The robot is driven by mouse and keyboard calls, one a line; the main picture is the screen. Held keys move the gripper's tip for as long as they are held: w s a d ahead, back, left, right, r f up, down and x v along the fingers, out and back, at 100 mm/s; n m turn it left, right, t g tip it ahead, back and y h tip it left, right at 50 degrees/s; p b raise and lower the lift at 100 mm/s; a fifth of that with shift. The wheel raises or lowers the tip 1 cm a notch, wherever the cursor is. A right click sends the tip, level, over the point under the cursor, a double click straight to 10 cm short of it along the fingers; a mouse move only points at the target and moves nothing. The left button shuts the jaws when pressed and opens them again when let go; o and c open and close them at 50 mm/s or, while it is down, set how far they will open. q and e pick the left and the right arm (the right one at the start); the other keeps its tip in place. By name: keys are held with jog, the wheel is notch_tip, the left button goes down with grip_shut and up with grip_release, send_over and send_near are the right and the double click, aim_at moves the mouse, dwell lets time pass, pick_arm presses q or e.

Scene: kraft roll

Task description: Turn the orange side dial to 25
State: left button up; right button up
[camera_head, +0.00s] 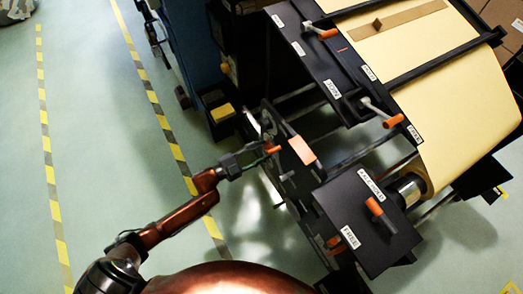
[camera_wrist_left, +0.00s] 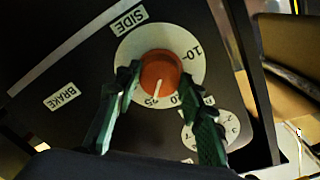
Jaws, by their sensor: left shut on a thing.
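The orange side dial (camera_wrist_left: 160,72) sits on a white round scale (camera_wrist_left: 190,48) beside a SIDE label (camera_wrist_left: 129,20) on a dark panel. Its white pointer line points down and slightly left in the wrist view, close to a number that looks like 25. The 10 and 20 marks show to the right of it. My left gripper (camera_wrist_left: 160,82) has one green finger on each side of the dial and is shut on it; the fingers cover part of the scale. In the head view my left gripper (camera_head: 262,158) reaches the machine's left side. My right gripper is not in view.
A smaller white dial scale (camera_wrist_left: 203,130) lies partly behind the right finger, and a BRAKE label (camera_wrist_left: 62,97) is at left. The machine carries a kraft paper roll (camera_head: 465,100) and orange-tipped levers (camera_head: 393,121). Floor on the left is clear.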

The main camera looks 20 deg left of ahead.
pick_arm(q)
jog(key=o, duration=1.2)
jog(key=shift+a, duration=0.1)
jog(key=shift+c, duration=0.2)
jog(key=v, duration=1.1)
jog(key=shift+s+a, duration=0.3)
